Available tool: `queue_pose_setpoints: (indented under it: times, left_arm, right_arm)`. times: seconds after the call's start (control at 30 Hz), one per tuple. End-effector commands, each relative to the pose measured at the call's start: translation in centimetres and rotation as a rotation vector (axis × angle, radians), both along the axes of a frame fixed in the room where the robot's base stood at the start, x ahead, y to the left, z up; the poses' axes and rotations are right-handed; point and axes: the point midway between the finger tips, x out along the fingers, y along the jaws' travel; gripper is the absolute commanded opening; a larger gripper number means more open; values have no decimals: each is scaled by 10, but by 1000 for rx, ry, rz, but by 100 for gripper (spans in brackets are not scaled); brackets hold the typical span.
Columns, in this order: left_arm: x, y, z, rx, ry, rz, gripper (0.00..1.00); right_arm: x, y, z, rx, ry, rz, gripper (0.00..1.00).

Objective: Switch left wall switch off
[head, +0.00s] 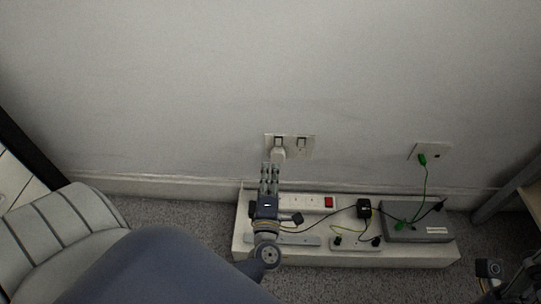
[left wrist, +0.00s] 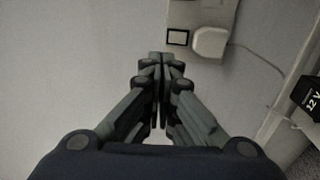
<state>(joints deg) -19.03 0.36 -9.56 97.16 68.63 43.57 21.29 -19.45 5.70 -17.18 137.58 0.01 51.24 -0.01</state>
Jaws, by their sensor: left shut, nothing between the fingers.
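The double wall socket (head: 314,147) is a pale plate low on the wall. Its left switch (head: 278,140) is a small dark-framed rocker above a white plug (head: 279,154); the right switch (head: 301,142) is beside it. My left gripper (head: 270,168) is shut and empty, pointing at the wall just below and left of the plug. In the left wrist view, the gripper tips (left wrist: 161,58) are near the plate's end, close to the left switch (left wrist: 177,37), with the plug (left wrist: 211,42) to its right. I cannot tell the rocker's position or whether the tips touch anything.
A white ledge (head: 241,243) below holds a power strip with a red switch (head: 328,202), a black adapter (head: 364,208), cables and a grey box (head: 418,233). A green cable plugs into another wall plate (head: 416,150). Dark parts, possibly my right arm, show at bottom right.

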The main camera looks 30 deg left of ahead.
Motion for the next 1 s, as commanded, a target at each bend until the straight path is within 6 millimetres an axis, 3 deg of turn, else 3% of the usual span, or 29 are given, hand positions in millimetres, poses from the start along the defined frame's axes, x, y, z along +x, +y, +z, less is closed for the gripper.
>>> queue_pose_setpoints:
  times: [0.23,0.87,0.97,1.0]
  left_arm:
    - [-25,-15,4,-2,1,1,0]
    - [-27,-17,4,1,-1,0,0]
    - [-25,-18,18,34,-22,-6,0]
    - [-23,-20,31,66,-42,-11,0]
  right_arm:
    - [0,0,6,1,8,0,50]
    - [-1,0,7,1,6,0,50]
    - [-1,0,7,2,5,-1,50]
    - [-1,0,7,2,5,-1,50]
